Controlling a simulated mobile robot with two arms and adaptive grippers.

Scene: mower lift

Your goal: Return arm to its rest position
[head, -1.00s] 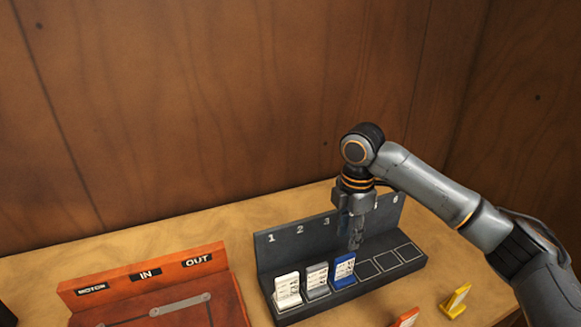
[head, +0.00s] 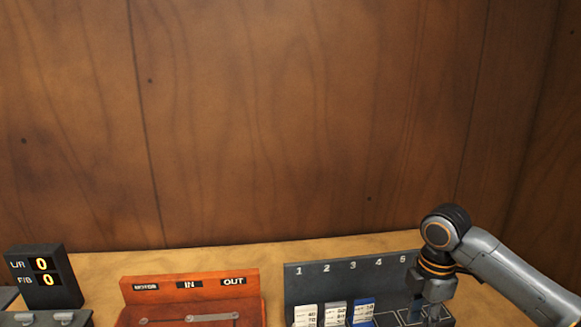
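My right arm comes in from the right, and its gripper (head: 427,308) points down at the bottom right of the head view. It is in front of the numbered back of a dark rack (head: 330,279), to the right of the blue card. Its fingertips are at the picture's lower edge, and whether they are apart is unclear. I see nothing held in it. My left gripper is not in view.
The rack holds a white card (head: 306,315), a grey card (head: 335,314) and a blue card (head: 363,312). An orange panel (head: 190,288) and a dark display (head: 44,277) reading zeros stand to the left. A wooden wall (head: 290,120) rises behind the table (head: 110,265).

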